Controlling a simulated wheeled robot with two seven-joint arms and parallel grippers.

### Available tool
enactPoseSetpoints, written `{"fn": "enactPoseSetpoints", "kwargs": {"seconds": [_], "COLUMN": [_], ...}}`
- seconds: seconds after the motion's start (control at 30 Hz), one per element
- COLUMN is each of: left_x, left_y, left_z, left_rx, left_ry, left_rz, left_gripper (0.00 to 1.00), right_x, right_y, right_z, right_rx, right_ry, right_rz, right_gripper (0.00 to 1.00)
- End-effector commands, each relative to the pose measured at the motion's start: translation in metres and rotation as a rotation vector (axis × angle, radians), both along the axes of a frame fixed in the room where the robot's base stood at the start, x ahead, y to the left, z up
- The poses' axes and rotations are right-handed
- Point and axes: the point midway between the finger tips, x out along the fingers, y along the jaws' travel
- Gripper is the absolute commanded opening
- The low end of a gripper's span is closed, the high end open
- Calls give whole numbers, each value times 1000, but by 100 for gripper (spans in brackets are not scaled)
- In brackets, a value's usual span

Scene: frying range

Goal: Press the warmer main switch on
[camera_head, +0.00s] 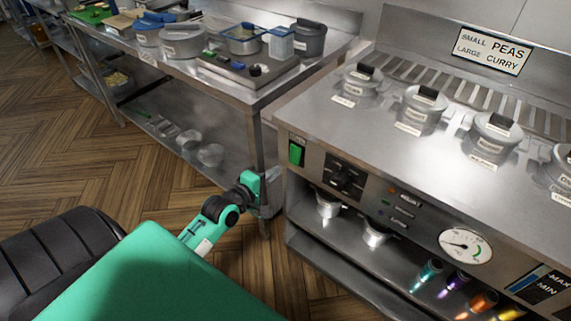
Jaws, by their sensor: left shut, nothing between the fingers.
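The warmer (420,180) is the steel unit at the right, with lidded pots set in its top. A green rocker switch (296,152) sits at the left end of its front panel; its on or off position is too small to tell. My left gripper (271,201) is shut and empty, low beside the warmer's left front corner. It is below and left of the green switch and appears apart from it. My right gripper is not in view.
A black knob (345,178) and a round gauge (466,245) are on the same panel. Below is an open shelf with small metal pots (376,233) and coloured torches. A steel prep table (240,92) stands left of the warmer. Wooden floor is clear before it.

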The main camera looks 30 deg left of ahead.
Motion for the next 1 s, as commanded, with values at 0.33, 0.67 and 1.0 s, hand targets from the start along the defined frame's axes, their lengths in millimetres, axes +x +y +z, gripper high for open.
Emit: {"fn": "enactPoseSetpoints", "kwargs": {"seconds": [0.33,0.67,1.0], "left_x": [49,62,62], "left_y": [-4,-5,-5], "left_z": [-8,-10,-11], "left_rx": [1,0,-1], "left_ry": [0,0,-6], "left_rz": [0,0,-1], "left_gripper": [0,0,0], "right_x": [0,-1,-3], "right_y": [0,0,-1], "right_z": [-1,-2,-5], "right_rx": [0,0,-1], "right_ry": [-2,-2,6], "right_rz": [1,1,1], "right_gripper": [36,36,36]}}
